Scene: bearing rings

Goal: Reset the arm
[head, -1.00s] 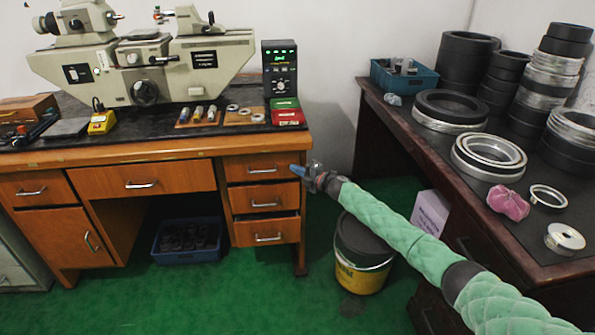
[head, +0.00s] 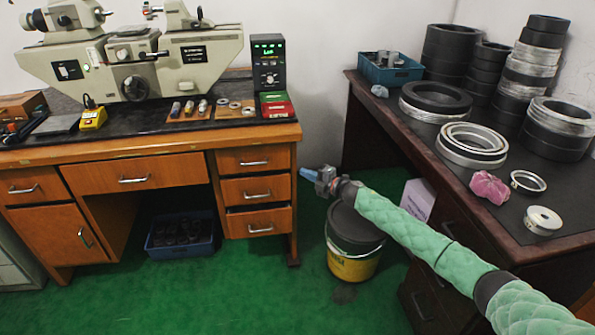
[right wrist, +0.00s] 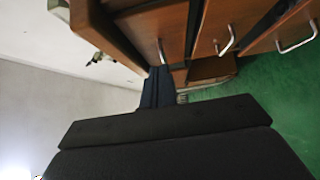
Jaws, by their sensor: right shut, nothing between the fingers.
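My right arm, in a green quilted sleeve, comes in from the lower right of the head view. My right gripper (head: 308,174) is shut and empty, with blue fingertips pointing left. It hangs in front of the wall, just right of the wooden desk's drawers (head: 256,190). In the right wrist view the shut dark-blue fingers (right wrist: 157,88) point toward the desk's drawers (right wrist: 215,35). My left gripper is out of the head view.
A yellow bucket with a dark lid (head: 352,262) stands on the green floor below my right arm. A dark table (head: 408,152) with bearing rings (head: 473,143) and a pink cloth (head: 490,187) is at the right. A measuring machine (head: 130,60) stands on the desk.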

